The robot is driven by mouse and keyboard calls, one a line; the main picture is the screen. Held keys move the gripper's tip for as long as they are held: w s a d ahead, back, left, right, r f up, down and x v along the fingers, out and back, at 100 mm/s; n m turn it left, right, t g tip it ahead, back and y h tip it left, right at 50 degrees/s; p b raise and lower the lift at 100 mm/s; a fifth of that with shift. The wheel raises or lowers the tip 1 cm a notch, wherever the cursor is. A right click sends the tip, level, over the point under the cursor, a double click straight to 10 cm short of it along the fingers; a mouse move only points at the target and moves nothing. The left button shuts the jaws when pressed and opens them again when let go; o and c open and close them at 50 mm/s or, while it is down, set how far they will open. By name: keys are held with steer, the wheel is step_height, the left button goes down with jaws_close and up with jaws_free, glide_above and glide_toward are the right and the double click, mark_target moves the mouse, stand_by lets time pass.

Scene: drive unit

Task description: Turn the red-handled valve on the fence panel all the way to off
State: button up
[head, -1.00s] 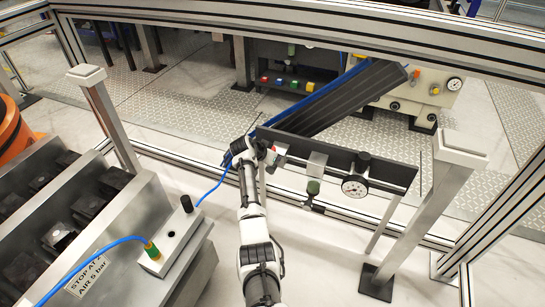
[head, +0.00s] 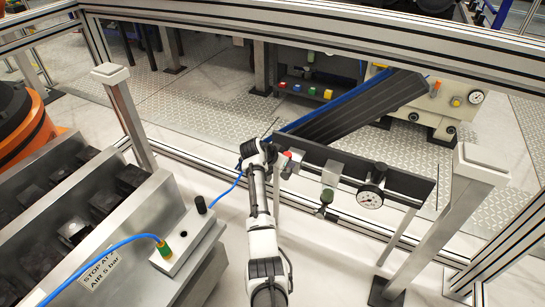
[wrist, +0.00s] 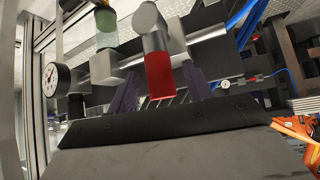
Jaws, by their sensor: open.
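The fence panel (head: 400,183) is a dark horizontal plate in front of the fence. Near its left end is the red valve handle (head: 287,156), partly hidden by my gripper (head: 268,152) in the head view. In the wrist view the red handle (wrist: 160,78) hangs from a grey cylindrical body (wrist: 150,25). The two purple fingers of my gripper (wrist: 160,93) are apart, one on each side of the handle. My gripper is open. I cannot tell whether a finger touches the handle.
A round gauge (head: 370,199) and a green-bowled filter (head: 325,197) sit right of the valve on the panel. A grey post (head: 445,215) stands further right. A metal block with a blue hose (head: 130,240) is at left. Fence rails run behind.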

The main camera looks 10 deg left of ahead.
steer(key=v, duration=1)
steer(key=shift+b, duration=0.4)
steer(key=shift+a+r, duration=0.15)
stand_by(0.8)
